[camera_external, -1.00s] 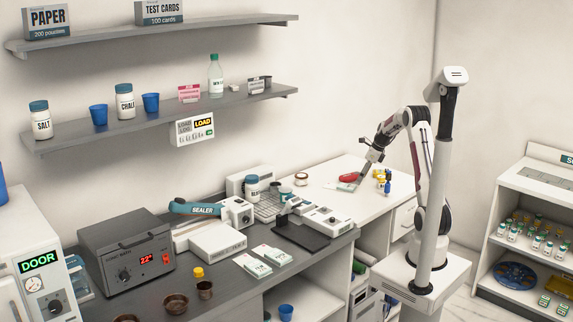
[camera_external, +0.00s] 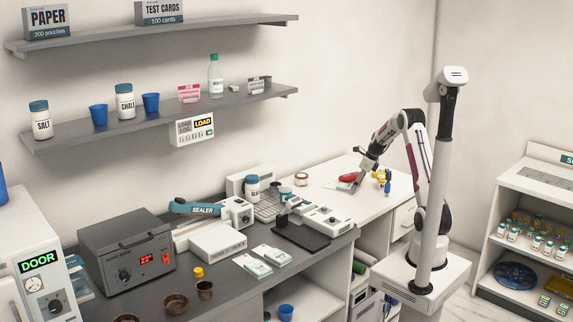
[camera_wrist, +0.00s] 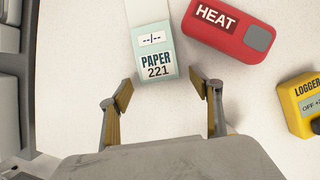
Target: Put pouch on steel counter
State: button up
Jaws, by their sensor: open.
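The pouch, a pale paper packet marked PAPER 221 (camera_wrist: 157,58), lies flat on the white counter top in the wrist view. It is small in the external view (camera_external: 344,186). My gripper (camera_wrist: 166,92) is open and empty, its two yellowish fingers well apart. The pouch's labelled near end lies just ahead of the gap between the fingertips. In the external view my gripper (camera_external: 361,173) is low over the white counter, close to the pouch; whether it touches the surface I cannot tell. The grey counter (camera_external: 300,258), seemingly the steel one, is at the lower left.
A red HEAT device (camera_wrist: 226,27) lies right beside the pouch. A yellow LOGGER (camera_wrist: 303,100) is to the right. The grey counter holds a sealer (camera_external: 195,208), a grey heated box (camera_external: 125,252), white packets (camera_external: 263,262) and brown bowls (camera_external: 175,303).

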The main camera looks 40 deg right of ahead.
dwell(0.3)
jog(key=c, duration=1.1)
jog(key=shift+r, duration=5.05)
